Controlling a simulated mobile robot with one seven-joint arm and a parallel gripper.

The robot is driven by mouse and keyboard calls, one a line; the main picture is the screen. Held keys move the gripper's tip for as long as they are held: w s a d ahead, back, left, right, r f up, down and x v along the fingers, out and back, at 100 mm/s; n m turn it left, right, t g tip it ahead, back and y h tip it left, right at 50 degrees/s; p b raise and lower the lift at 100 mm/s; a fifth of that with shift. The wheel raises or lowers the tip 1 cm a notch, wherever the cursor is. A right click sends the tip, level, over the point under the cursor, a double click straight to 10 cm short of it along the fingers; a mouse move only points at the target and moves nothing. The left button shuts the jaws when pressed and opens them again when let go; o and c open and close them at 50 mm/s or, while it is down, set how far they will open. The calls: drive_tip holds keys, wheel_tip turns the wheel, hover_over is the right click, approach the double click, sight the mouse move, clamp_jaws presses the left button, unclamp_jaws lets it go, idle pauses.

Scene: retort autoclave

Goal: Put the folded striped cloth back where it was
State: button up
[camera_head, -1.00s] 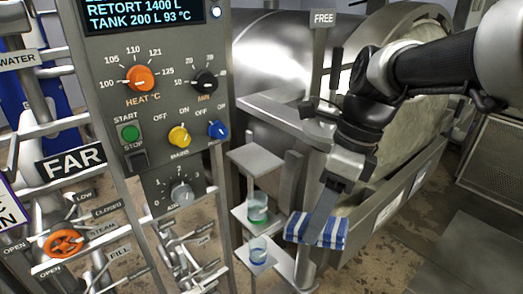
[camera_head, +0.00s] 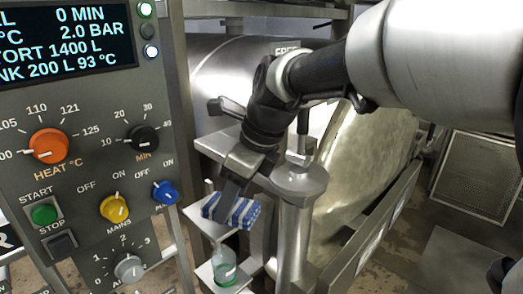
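The folded cloth (camera_head: 242,213) has blue and white stripes. It is at the top plate (camera_head: 199,219) of a small stepped stand, left of a metal post. My gripper (camera_head: 229,203) reaches down onto the cloth from above, and its fingers are closed on it, covering its middle. I cannot tell whether the cloth rests on the plate or hangs just above it.
A clear cup (camera_head: 224,266) with green liquid stands on a lower plate below the cloth. The control panel (camera_head: 85,150) with knobs is close on the left. The metal post (camera_head: 293,235) stands close to the right. The round retort vessel (camera_head: 215,75) is behind.

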sight(219, 193)
drive_tip(key=w+a, duration=0.1)
drive_tip(key=a, duration=0.1)
drive_tip(key=w+a, duration=0.2)
drive_tip(key=shift+w+a+p, duration=0.1)
drive_tip(key=shift+w+p, duration=0.2)
drive_tip(key=shift+p, duration=0.05)
wheel_tip(219, 193, down, 4)
drive_tip(key=shift+w+r, duration=0.15)
drive_tip(key=shift+r, duration=0.05)
drive_tip(key=o, duration=0.9)
drive_tip(key=shift+o, duration=0.2)
drive_tip(key=shift+r, duration=0.15)
